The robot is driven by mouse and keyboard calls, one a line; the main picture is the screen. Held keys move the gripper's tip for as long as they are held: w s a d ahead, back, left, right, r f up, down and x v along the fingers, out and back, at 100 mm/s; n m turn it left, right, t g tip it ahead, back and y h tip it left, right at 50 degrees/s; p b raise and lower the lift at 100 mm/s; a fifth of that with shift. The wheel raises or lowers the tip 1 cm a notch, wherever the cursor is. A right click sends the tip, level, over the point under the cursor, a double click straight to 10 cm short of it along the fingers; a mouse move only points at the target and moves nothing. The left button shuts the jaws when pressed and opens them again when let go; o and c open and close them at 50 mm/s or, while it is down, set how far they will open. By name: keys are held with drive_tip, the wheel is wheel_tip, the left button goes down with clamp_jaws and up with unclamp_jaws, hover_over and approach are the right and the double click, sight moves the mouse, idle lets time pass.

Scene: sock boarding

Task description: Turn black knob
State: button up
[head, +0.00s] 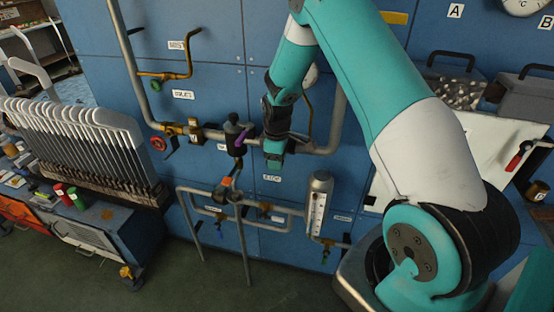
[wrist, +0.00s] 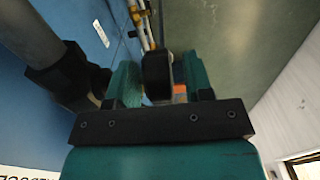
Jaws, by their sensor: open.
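In the wrist view, a black, round, knob-like part (wrist: 157,76) sits between the two teal fingers of my gripper (wrist: 160,82). The jaws are open around it, and I cannot tell whether either finger touches it. In the head view, my gripper (head: 274,149) points down close to the blue wall, at the grey pipe. The part between the fingers cannot be made out in the head view.
Grey pipes (head: 322,148) run along the blue wall panel (head: 215,60). A red handwheel (head: 158,143) and a brass valve lever (head: 178,75) are to the left. A flow gauge (head: 317,205) stands lower right. A rack of white boards (head: 80,140) is at far left.

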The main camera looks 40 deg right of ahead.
drive_tip(key=shift+f, duration=0.35)
clamp_jaws()
drive_tip(key=g+h, duration=0.2)
drive_tip(key=g, duration=0.1)
drive_tip(key=shift+w+a+r+h+p, duration=0.1)
drive_tip(key=shift+w+r+h+p, duration=0.05)
drive_tip(key=shift+h+p, duration=0.15)
drive_tip(key=shift+g+h+p, duration=0.55)
drive_tip(key=shift+g+h, duration=0.25)
drive_tip(key=shift+g, duration=0.4)
